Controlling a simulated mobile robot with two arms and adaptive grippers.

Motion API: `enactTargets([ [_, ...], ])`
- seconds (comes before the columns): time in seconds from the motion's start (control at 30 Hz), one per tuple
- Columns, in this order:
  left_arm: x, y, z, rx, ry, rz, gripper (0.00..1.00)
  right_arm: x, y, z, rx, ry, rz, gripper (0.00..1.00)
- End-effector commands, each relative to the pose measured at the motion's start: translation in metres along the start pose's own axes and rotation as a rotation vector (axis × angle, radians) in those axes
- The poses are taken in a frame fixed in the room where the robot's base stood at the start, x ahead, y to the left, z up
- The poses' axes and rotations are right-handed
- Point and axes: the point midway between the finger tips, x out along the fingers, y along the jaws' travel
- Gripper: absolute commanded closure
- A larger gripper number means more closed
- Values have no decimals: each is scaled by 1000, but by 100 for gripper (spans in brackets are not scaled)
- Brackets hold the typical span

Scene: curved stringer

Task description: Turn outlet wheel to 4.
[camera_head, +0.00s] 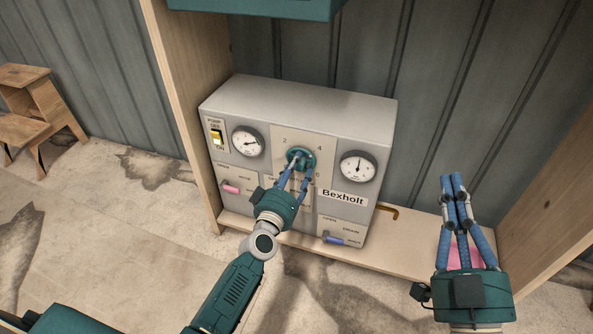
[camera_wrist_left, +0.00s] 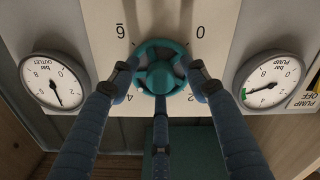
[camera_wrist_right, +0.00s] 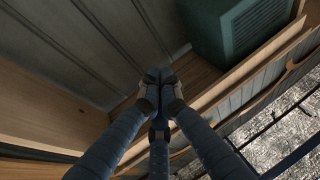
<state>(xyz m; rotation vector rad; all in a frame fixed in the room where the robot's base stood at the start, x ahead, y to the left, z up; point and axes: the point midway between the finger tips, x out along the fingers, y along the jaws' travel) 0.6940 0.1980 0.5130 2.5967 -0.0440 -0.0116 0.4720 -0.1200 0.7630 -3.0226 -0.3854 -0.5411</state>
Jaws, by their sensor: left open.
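The outlet wheel (camera_head: 300,159) is a round teal handwheel on the grey panel (camera_head: 300,105), with numbers printed around it. The outlet gauge (camera_head: 357,168) is right of the wheel. My right gripper (camera_head: 452,179) is shut and empty, away from the panel.
The pump gauge (camera_head: 247,142) and a yellow-lit pump switch (camera_head: 217,138) are left of the wheel. A pink lever (camera_head: 231,188) and a blue lever (camera_head: 345,240) stick out lower down. The panel stands on a wooden shelf (camera_head: 400,255) between upright boards.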

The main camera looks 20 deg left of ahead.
Motion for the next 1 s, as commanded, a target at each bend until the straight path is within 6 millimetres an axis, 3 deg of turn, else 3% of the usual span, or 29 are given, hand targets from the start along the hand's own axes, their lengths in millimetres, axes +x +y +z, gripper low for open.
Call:
enactTargets([
  [0.2, 0, 0, 0, 0, -1, 0, 56, 0, 0, 0, 0, 1, 0, 100],
  [0.4, 0, 0, 1, 0, -1, 0, 95, 0, 0, 0, 0, 0, 0, 100],
  [0.43, 0, 0, 1, 0, -2, 0, 98, 0, 0, 0, 0, 0, 0, 100],
  [0.57, 0, 0, 1, -7, -3, 0, 99, 1, 0, 0, 0, -4, 1, 100],
  [0.73, -1, 0, 2, -43, -6, 0, 99, -2, 2, 19, -2, -88, 5, 100],
  [0.97, -1, 0, 4, -45, -7, 0, 99, -2, 2, 20, -2, -87, 5, 100],
  [1.0, -1, 0, 4, -45, -7, 0, 67, -2, 2, 20, -3, -86, 5, 100],
])
